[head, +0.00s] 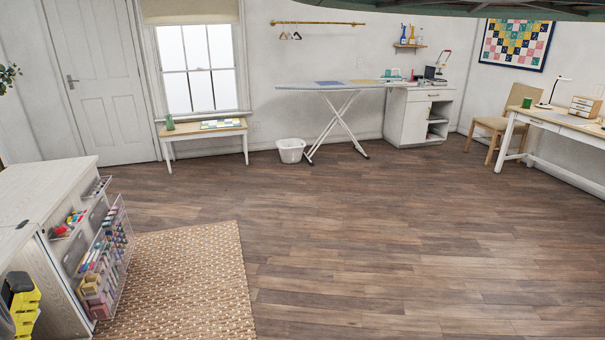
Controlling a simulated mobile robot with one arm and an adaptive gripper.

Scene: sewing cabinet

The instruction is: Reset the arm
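The head view looks across a sewing room with a wooden floor. My gripper and arm do not show in this view, so I cannot see their pose or whether the gripper holds anything. The sewing cabinet (45,195) stands at the left edge, pale wood, with its side racks (105,262) of thread spools and small supplies facing the room.
The wooden floor (380,240) is clear through the middle and right. A woven rug (195,285) lies beside the cabinet. Along the back are a small bench (207,132), a white basket (291,150), an ironing board (330,86) and a white cabinet (408,118). A desk (560,125) and chair (492,125) stand right.

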